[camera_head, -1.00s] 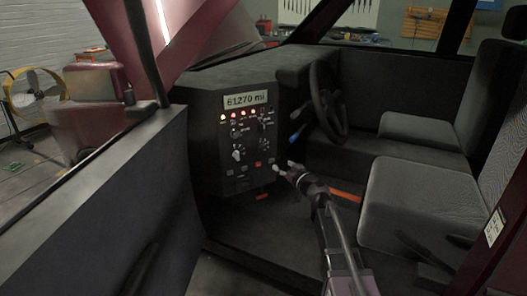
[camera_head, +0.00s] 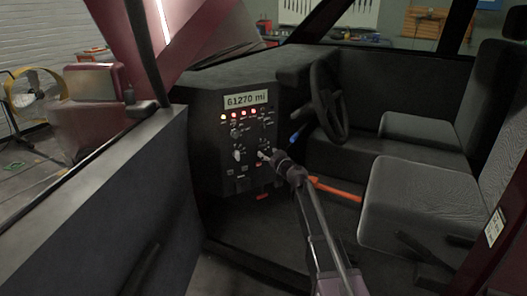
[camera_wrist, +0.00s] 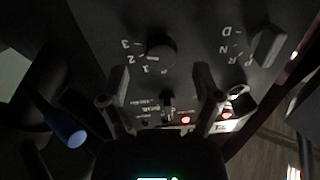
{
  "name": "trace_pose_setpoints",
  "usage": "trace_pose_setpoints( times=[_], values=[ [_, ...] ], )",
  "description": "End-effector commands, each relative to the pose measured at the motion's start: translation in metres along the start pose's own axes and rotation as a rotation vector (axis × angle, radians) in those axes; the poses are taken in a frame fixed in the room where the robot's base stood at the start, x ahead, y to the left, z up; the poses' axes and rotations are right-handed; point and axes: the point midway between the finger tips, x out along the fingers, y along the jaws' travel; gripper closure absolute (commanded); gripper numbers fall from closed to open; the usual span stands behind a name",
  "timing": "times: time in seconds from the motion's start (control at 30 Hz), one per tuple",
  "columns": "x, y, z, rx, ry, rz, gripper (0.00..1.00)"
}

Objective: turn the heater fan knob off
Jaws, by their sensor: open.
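The black round knob marked 1, 2, 3 (camera_wrist: 162,54) is on the dark dashboard panel in the wrist view, where the lettering appears upside down. Its pale pointer mark faces the 1 and 2 side; the exact setting is unclear. My gripper (camera_wrist: 160,78) is open, with one finger on each side of the picture below the knob. No grip on the knob shows. In the head view my gripper (camera_head: 266,155) is at the lower right of the panel (camera_head: 212,150) and partly covers the knob area there.
A lever-shaped knob marked with D, N, R (camera_wrist: 268,46) is beside it. A small switch (camera_wrist: 168,103) and lit red buttons (camera_wrist: 186,119) lie between and near the fingers. A blue-tipped stalk (camera_wrist: 77,138) is at left. The steering wheel (camera_head: 330,100) and seats are right of the panel.

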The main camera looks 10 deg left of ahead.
Motion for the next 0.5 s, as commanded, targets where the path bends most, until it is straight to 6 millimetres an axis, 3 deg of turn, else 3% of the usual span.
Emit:
trace_pose_setpoints(
  times=[0.2,0.5],
  values=[
    [0.024,0.0,0.0,0.0,0.0,-0.001,0.19],
    [0.029,0.0,0.0,0.0,0.0,0.0,0.19]
  ],
)
